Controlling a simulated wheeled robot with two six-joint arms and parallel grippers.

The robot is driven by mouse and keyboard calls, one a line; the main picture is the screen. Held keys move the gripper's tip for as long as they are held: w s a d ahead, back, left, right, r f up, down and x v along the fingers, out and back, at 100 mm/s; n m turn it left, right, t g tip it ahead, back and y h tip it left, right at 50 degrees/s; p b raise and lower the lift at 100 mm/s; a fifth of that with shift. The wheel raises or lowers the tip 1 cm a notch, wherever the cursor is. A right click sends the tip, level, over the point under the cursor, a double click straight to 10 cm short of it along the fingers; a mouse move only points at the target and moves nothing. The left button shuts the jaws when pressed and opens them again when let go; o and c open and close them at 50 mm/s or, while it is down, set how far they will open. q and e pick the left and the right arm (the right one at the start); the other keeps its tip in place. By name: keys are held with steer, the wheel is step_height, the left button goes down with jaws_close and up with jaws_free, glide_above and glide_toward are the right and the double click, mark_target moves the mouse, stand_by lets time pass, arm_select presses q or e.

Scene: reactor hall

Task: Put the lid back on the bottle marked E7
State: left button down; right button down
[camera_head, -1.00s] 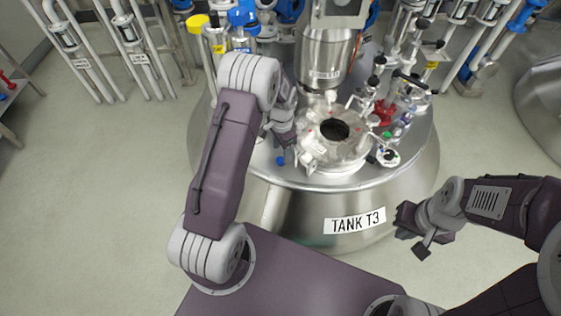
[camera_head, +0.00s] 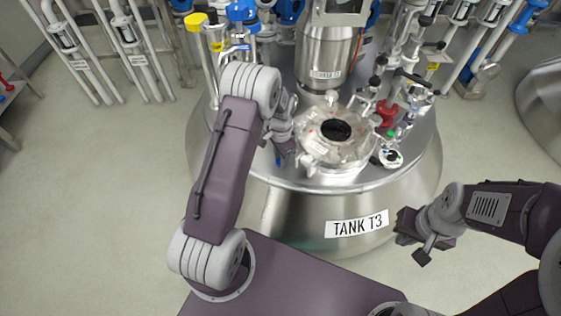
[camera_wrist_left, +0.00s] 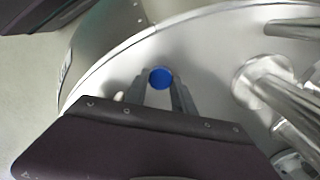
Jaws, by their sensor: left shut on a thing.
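My left gripper (camera_head: 281,156) is over the left part of the steel tank top (camera_head: 262,171), left of the open round hatch (camera_head: 336,131). In the left wrist view its two fingers are shut on a small round blue lid (camera_wrist_left: 161,78). The arm partly covers the gripper in the head view. My right gripper (camera_head: 422,240) is low at the right, beside the tank, with nothing visible in it; its jaw opening is unclear. Small bottles (camera_head: 391,134) stand right of the hatch. I cannot read an E7 mark on any bottle.
A steel column (camera_head: 325,62) rises behind the hatch. A red fitting (camera_head: 386,114) and a round gauge-like part (camera_head: 391,157) stand to its right. Pipes and valves crowd the back. The floor at left is clear.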

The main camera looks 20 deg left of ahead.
arm_select(q)
step_height(320, 180, up, 10)
steer(key=p, duration=0.4)
steer(key=shift+p, duration=0.4)
